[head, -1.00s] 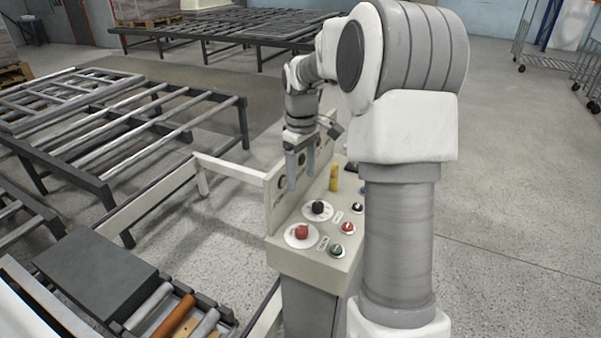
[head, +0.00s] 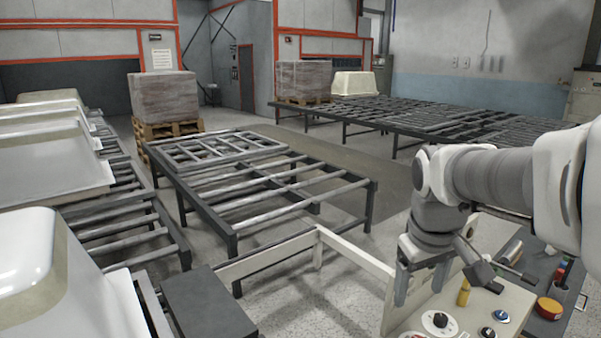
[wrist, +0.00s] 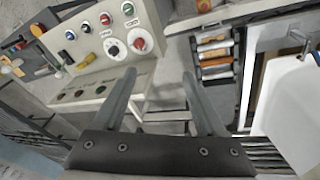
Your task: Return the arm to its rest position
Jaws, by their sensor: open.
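My gripper (head: 418,285) is at the right of the head view, fingers pointing down, in front of the upright back plate of the cream control panel (head: 460,312). In the wrist view my gripper (wrist: 165,100) has its two fingers spread wide apart with nothing between them. The control panel (wrist: 150,20) also shows there, with red, green, black and blue knobs, beyond the fingers. My arm reaches in from the right edge of the head view, bent at the elbow. I cannot tell from the head view how close the fingers are to the panel.
White bathtub shells (head: 45,160) stand on a roller line at the left. A grey roller table (head: 270,185) stands in the middle, and a long dark one (head: 440,125) behind. A cream rail (head: 350,255) runs to the panel. Wrapped pallets (head: 163,97) stand at the back.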

